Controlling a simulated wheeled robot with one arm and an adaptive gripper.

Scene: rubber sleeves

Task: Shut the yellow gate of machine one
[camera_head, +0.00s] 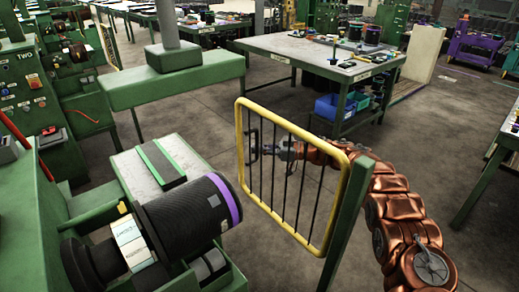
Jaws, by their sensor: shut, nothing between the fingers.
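The yellow gate (243,108) is a rounded yellow frame with thin dark upright bars. Its near right side meets a green post (345,225), and its far left side stands over open floor, apart from the green machine (215,275) at left. A dark handle (254,146) shows at the gate's far left side. My copper arm comes from the right behind the gate. My gripper (273,150) is seen through the bars, shut and empty, close to the handle. Whether it touches the handle or gate, I cannot tell. The bars partly hide the fingers.
A black roll with a purple end band (228,200) sits on the machine left of the gate. A green beam (175,84) crosses behind it. Grey floor is clear between.

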